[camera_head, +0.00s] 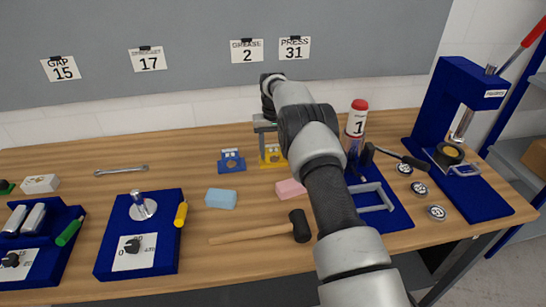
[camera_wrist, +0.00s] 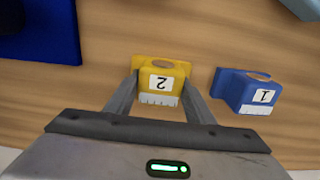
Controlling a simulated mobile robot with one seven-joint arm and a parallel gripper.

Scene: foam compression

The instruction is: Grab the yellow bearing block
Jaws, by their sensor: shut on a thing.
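The yellow bearing block (camera_wrist: 160,70) carries a white label with a 2 and a scale strip, and sits on the wooden table. In the head view the yellow block (camera_head: 270,158) is partly hidden by my arm and gripper. My gripper (camera_wrist: 162,84) is shut on the yellow block, with one finger on each side of it. In the head view my gripper (camera_head: 264,128) shows only in part behind my arm. The block appears to rest on the table; I see no clear gap beneath it.
A blue bearing block (camera_wrist: 246,92) labelled 1 stands close beside the yellow one; it also shows in the head view (camera_head: 231,162). Blue foam (camera_head: 221,198), pink foam (camera_head: 290,189) and a mallet (camera_head: 265,230) lie nearer. A blue press (camera_head: 450,150) stands at right.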

